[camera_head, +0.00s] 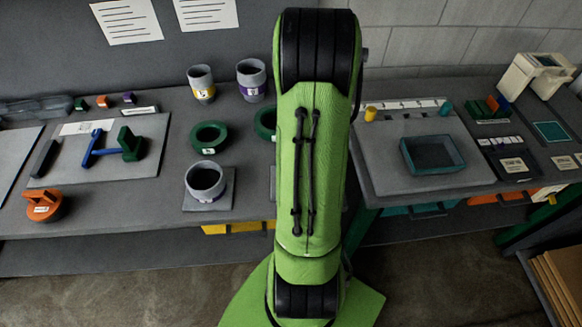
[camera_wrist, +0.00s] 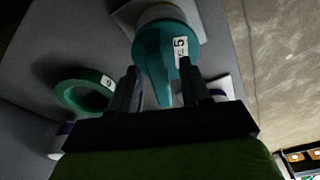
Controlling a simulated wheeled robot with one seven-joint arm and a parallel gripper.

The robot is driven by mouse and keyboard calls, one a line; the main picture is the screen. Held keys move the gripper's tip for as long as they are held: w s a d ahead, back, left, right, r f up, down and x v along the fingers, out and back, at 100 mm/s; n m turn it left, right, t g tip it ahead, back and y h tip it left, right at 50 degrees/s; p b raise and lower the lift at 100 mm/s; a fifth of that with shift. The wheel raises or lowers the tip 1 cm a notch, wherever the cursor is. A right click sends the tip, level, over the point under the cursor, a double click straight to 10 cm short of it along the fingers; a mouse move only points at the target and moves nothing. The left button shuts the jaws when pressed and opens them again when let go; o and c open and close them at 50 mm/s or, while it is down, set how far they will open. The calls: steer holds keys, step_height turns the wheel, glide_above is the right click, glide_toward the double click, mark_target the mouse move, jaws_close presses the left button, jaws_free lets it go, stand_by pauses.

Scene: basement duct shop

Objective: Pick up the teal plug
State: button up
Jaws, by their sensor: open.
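The teal plug (camera_wrist: 152,45) is in the upper middle of the wrist view, a round teal body with a white label marked 5 and a narrow grip. It appears to sit at a pale round piece (camera_wrist: 160,12) on a light plate; how deep it is seated I cannot tell. My gripper (camera_wrist: 158,92) is open, with its two dark fingers on either side of the plug's narrow grip. I cannot tell whether they touch it. In the head view my green arm hides the gripper, and I cannot make out the plug there.
A green ring (camera_wrist: 84,92) lies left of the fingers. A purple-banded cup (camera_wrist: 62,132) is partly visible below it. In the head view, an orange plug (camera_head: 44,206) and an open grey cup (camera_head: 205,182) stand left on the bench. A teal-edged tray (camera_head: 432,155) lies right.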

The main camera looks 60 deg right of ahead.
jaws_close()
stand_by(0.3)
